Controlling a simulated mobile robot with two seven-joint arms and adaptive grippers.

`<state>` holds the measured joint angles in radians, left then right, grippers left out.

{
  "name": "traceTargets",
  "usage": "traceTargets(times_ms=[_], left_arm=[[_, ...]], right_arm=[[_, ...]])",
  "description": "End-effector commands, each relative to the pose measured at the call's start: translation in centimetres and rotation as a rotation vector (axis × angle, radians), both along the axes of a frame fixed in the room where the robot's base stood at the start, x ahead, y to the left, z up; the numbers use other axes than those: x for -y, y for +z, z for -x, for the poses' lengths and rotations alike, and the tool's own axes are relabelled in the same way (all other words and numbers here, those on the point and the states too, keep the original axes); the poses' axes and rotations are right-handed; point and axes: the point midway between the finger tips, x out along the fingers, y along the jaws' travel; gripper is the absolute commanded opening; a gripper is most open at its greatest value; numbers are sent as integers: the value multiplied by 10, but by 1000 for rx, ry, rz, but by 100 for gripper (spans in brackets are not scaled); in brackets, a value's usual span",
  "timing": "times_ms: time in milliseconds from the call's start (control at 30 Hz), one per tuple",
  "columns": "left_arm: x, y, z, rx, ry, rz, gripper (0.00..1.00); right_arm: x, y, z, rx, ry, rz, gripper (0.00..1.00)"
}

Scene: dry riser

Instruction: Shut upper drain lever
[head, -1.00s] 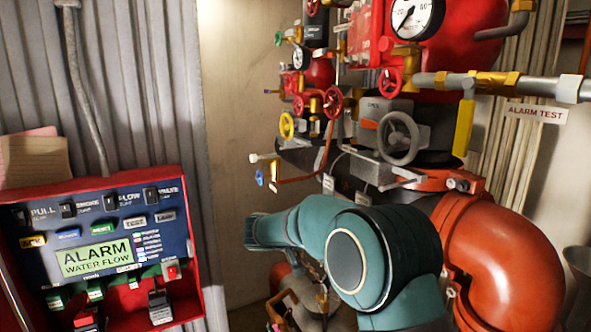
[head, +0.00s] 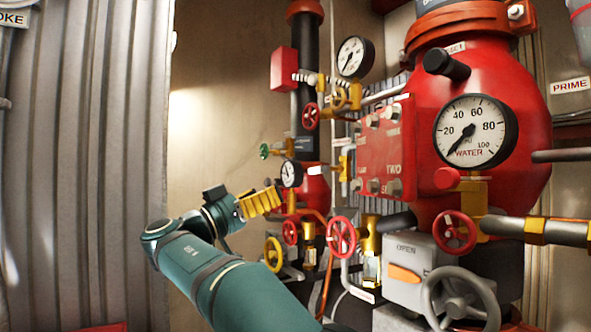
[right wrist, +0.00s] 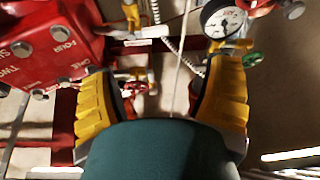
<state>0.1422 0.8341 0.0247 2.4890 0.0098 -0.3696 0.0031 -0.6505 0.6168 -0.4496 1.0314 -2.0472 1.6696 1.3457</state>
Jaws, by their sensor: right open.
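I cannot tell for certain which part is the upper drain lever. A brass fitting with a pale handle (head: 346,165) stands left of the red box, above the handwheels. My right gripper (head: 262,202) is open and empty, with yellow fingers, at the left of the small gauge and valve group in the head view. Whether it touches anything there is unclear. In the right wrist view, its fingers (right wrist: 165,65) are spread wide, with pipes and a red handwheel (right wrist: 137,88) showing beyond and between them. My left gripper is out of view.
A small gauge (head: 291,174), a green handwheel (head: 264,151), a yellow handwheel (head: 273,254) and a red handwheel (head: 341,236) crowd near my right gripper. The red box (head: 385,150) and big water gauge (head: 474,131) are to the right. Bare wall (head: 215,120) lies left.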

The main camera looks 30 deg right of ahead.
Motion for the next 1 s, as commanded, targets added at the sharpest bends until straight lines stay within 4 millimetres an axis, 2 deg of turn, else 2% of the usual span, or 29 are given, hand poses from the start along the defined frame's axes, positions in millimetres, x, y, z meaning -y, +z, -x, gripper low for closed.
traceTargets(times_ms=[233, 700, 1000], left_arm=[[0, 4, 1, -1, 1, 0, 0], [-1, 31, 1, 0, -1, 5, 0], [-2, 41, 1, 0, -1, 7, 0]], right_arm=[[13, 12, 3, 25, -9, 5, 78], [94, 46, -6, 22, -11, 5, 78], [124, 57, -10, 21, -8, 5, 78]])
